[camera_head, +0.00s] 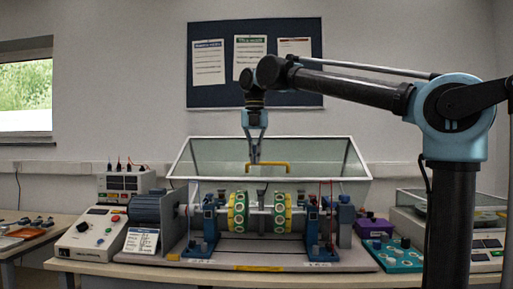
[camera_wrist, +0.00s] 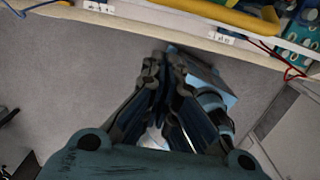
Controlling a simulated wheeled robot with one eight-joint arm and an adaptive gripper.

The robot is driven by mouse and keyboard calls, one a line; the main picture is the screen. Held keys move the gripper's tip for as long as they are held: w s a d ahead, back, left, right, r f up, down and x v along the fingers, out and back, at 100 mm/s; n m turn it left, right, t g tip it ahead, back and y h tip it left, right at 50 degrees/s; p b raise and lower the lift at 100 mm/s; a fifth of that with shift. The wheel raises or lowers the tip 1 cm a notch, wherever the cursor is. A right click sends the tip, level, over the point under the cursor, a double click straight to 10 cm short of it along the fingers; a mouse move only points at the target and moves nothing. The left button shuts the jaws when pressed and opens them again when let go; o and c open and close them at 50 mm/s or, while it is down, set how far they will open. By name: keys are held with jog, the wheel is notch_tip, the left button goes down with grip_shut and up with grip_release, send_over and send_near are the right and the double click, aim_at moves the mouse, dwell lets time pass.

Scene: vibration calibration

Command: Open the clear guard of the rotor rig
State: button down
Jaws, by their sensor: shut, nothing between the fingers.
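The clear guard (camera_head: 215,158) is a see-through panel with a pale frame, above and behind the rotor in the head view. Its yellow handle (camera_head: 280,165) sits near the middle of its lower part. I cannot tell the guard's exact angle. The rotor rig (camera_head: 260,222) has green and yellow discs on a shaft between blue supports. My gripper (camera_head: 254,160) points down in front of the guard, overlapping the handle's left end in the head view. In the wrist view its fingers (camera_wrist: 165,75) are shut and empty. A yellow bar (camera_wrist: 215,13), likely the handle, crosses the top edge, outside the fingers.
A control box (camera_head: 92,235) and a motor (camera_head: 146,208) stand left of the rotor. A purple box (camera_head: 373,228) and a teal box (camera_head: 396,256) stand right. In the wrist view, open floor (camera_wrist: 60,85) lies below the bench edge (camera_wrist: 140,27).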

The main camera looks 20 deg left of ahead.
jog(key=shift+w+a+f, duration=0.15)
jog(key=shift+w+f, duration=0.15)
jog(key=shift+w, duration=0.3)
jog(key=shift+w+a+f, duration=0.15)
jog(key=shift+w+f, duration=0.2)
jog(key=shift+w, duration=0.3)
jog(key=shift+w+a+f, duration=0.15)
jog(key=shift+w+f, duration=0.15)
jog(key=shift+w, duration=0.3)
